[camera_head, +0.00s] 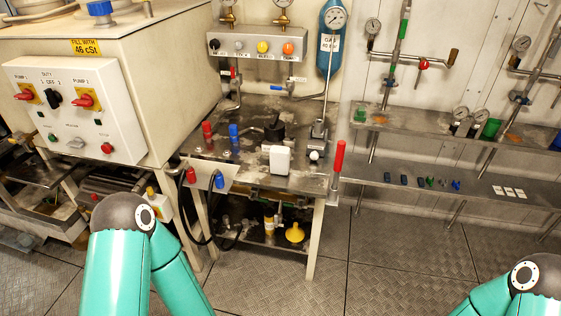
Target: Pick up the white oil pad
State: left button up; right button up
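A white upright block-like object (280,160) stands near the front of the steel workbench (258,108). Several small flat white pieces (508,191) lie on the right part of the lower wall shelf. I cannot tell for sure which of these is the white oil pad. Teal links of both my arms show at the bottom left and bottom right. Neither gripper is in view, so I see nothing held.
Red and blue fittings (207,132) stand on the bench, left of the white block. A red-handled lever (338,160) rises at its right front corner. A yellow funnel (295,233) sits on the lower level. The chequered floor (370,260) in front is clear.

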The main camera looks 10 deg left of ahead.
aim_at(279, 155)
jog(key=i, duration=1)
